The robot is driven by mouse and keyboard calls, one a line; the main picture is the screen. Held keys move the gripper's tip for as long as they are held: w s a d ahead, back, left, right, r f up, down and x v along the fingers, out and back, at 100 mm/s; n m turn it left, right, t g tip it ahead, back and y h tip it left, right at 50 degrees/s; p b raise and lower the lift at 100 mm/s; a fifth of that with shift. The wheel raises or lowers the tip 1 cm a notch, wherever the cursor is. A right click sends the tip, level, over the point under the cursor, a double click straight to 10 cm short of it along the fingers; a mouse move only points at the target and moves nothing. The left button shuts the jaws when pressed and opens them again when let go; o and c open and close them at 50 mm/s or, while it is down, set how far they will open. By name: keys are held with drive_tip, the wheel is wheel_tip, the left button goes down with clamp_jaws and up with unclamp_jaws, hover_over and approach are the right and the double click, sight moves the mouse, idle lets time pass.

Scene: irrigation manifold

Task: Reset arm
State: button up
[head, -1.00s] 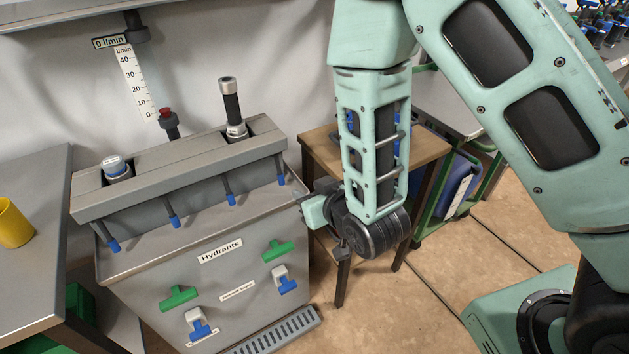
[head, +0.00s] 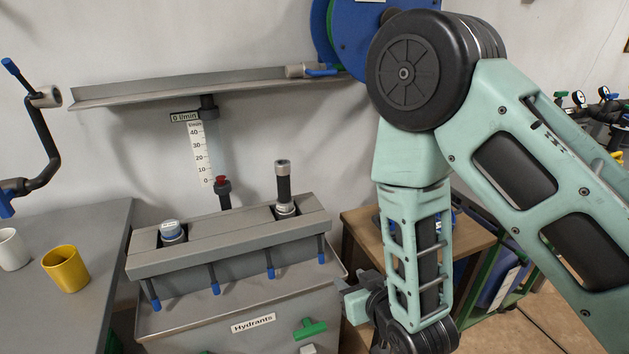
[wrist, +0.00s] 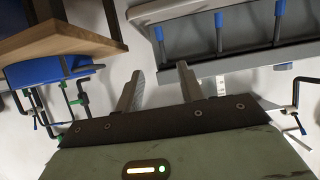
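My gripper (head: 352,302) hangs at the right side of the grey hydrant box (head: 200,318) in the head view, with my forearm folded down above it. Its fingers are small and partly hidden there. In the wrist view my gripper (wrist: 158,84) shows two grey fingers spread apart with nothing between them. The trough with blue-tipped levers (wrist: 220,40) appears upside down beyond them. In the head view my arm is bent, with the elbow raised high and the forearm pointing down.
A wooden side table (head: 365,232) stands close behind my forearm. A grey bench (head: 75,235) at left bears a yellow cup (head: 66,269) and a white cup (head: 12,250). A metal shelf (head: 200,88) and a flow scale (head: 199,155) are on the wall.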

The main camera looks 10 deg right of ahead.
drive_tip(key=s+a+r+n+g+p, duration=0.1)
drive_tip(key=s+a+r+n+g, duration=0.1)
drive_tip(key=s+a+r+g, duration=0.45)
drive_tip(key=s+d+r+n+g+h, duration=0.1)
drive_tip(key=s+d+r+g, duration=0.2)
drive_tip(key=s+r, duration=0.3)
drive_tip(key=s+d+r+n+g+h+p, duration=0.1)
drive_tip(key=s+d+r+g+h, duration=0.1)
drive_tip(key=s+d+r, duration=0.3)
drive_tip(key=s+r+g, duration=0.1)
drive_tip(key=s, duration=0.3)
drive_tip(key=shift+s, duration=0.2)
